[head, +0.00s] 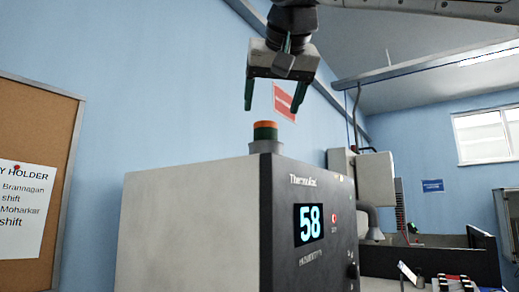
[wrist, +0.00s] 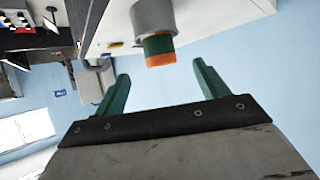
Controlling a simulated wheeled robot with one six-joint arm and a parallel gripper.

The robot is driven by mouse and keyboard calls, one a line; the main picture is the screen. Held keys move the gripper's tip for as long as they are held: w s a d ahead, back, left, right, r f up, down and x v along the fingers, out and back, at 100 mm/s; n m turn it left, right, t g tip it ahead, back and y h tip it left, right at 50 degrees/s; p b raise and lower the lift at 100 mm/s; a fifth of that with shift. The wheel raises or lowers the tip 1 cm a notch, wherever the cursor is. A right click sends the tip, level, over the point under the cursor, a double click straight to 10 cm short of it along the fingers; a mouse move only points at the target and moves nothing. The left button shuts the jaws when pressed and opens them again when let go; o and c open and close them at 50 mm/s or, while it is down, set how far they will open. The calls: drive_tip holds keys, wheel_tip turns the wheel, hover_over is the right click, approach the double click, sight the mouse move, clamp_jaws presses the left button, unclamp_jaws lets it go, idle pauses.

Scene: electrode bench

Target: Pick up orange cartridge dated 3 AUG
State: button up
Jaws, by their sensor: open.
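My gripper (head: 272,108) is open and empty, fingers pointing down, above the top of a large grey machine. In the wrist view my gripper's green fingers (wrist: 161,70) stand wide apart. No orange cartridge with a readable date shows in either view. Small dark and red items (head: 455,284) on the bench at the lower right are too small to identify. In the wrist view small red, black and blue items (wrist: 18,22) show at the upper left, also unreadable.
The grey machine (head: 195,215) with a display reading 58 fills the middle. An orange-and-green cylinder (head: 265,131) on a grey base stands on it, below my gripper; it also shows in the wrist view (wrist: 158,47). A corkboard (head: 45,125) hangs at left.

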sight(268, 123)
drive_tip(key=x, duration=0.8)
drive_tip(key=shift+s+r, duration=0.1)
drive_tip(key=c, duration=1.2)
